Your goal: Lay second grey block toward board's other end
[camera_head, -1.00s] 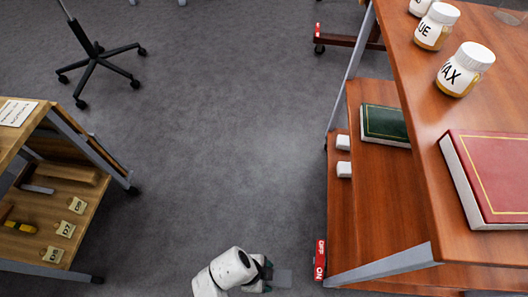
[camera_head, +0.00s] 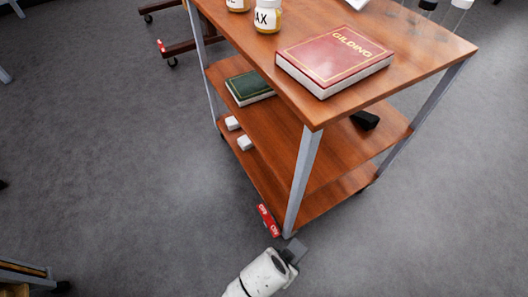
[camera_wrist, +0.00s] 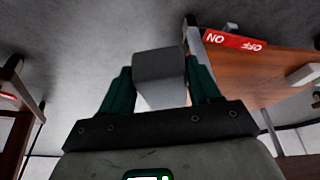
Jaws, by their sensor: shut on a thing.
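My gripper (camera_head: 285,255) is at the bottom of the head view, close to the near leg of the wooden trolley. It is shut on a grey block (camera_head: 297,248), which sticks out beyond the fingers. In the wrist view the grey block (camera_wrist: 160,72) sits between the two dark green fingers (camera_wrist: 158,88). No board that I can make out clearly shows in the current views, and no other grey block is visible.
The trolley (camera_head: 425,50) carries a red book (camera_head: 335,62) and jars on top. Open grey floor lies left.

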